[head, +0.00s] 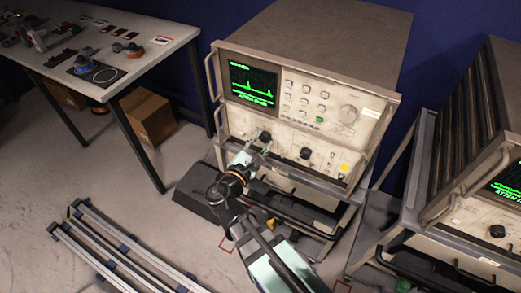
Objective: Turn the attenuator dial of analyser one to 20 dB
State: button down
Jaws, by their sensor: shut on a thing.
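An analyser (338,92) with a lit green screen (253,84) stands in the middle of the head view on a cart. Its lower front panel carries a black dial (265,135) at the left and another black knob (305,153) to the right of it. My gripper (257,141) reaches up to the lower panel and is shut on the left black dial. The fingers hide part of this dial and the markings around it. The screen text is too small to read for certain, so I cannot tell the dB setting.
A second analyser (486,209) stands on a cart at the right. A white table (130,33) with small parts is at the upper left, with a cardboard box (149,117) below it. Metal rails (118,252) lie on the floor at the lower left.

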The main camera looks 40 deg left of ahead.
jog(key=shift+m+b, duration=0.4)
jog(key=shift+m, duration=0.1)
jog(key=c, duration=0.8)
grip_release()
jog(key=shift+o, duration=0.2)
jog(key=s+d, duration=0.1)
jog(key=s, duration=1.1)
jog(key=shift+d, duration=0.2)
